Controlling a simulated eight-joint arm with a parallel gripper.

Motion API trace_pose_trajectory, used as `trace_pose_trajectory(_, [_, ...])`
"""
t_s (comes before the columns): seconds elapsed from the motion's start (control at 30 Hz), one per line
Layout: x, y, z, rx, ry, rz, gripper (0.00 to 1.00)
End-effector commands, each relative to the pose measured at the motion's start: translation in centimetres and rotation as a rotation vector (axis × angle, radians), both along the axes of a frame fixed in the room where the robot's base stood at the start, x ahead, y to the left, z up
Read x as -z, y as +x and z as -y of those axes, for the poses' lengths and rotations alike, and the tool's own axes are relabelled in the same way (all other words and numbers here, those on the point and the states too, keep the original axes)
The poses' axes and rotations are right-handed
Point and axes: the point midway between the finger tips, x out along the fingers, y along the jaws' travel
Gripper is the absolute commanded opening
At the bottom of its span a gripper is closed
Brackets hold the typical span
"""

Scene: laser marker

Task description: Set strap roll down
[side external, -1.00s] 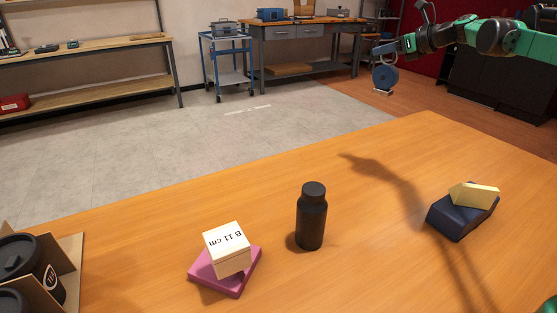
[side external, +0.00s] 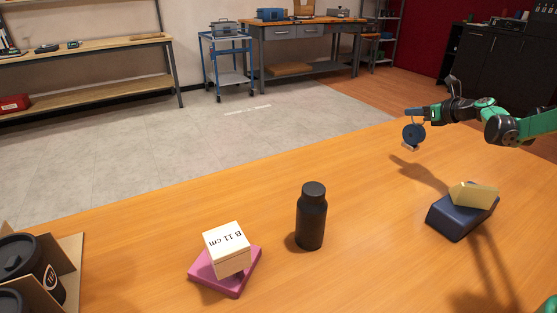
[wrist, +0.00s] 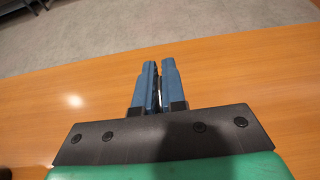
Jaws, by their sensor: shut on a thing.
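The strap roll (side external: 414,134) is a dark blue disc with a pale strap end at its bottom. It hangs under my gripper (side external: 413,112) in the side view, in the air above the back right part of the wooden table (side external: 340,160). In the wrist view my gripper (wrist: 157,80) has its two blue fingers close together, with a thin dark strip between them. The rest of the roll is hidden from the wrist camera.
A black bottle (side external: 311,218) stands mid-table. A labelled wooden block (side external: 227,248) sits on a pink block (side external: 238,285). A yellow piece (side external: 474,194) rests on a dark blue block (side external: 450,216). A cardboard holder with black cups (side external: 25,260) is at left. The back middle is clear.

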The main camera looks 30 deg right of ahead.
Motion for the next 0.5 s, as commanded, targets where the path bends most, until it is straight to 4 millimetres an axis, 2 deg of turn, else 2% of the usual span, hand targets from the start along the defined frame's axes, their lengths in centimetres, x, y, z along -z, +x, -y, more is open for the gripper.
trace_pose_trajectory(0.4, [5.0, 0.0, 0.0, 0.0, 0.0, 0.0, 0.0])
trace_pose_trajectory(0.5, [5.4, 0.0, 0.0, 0.0, 0.0, 0.0, 0.0])
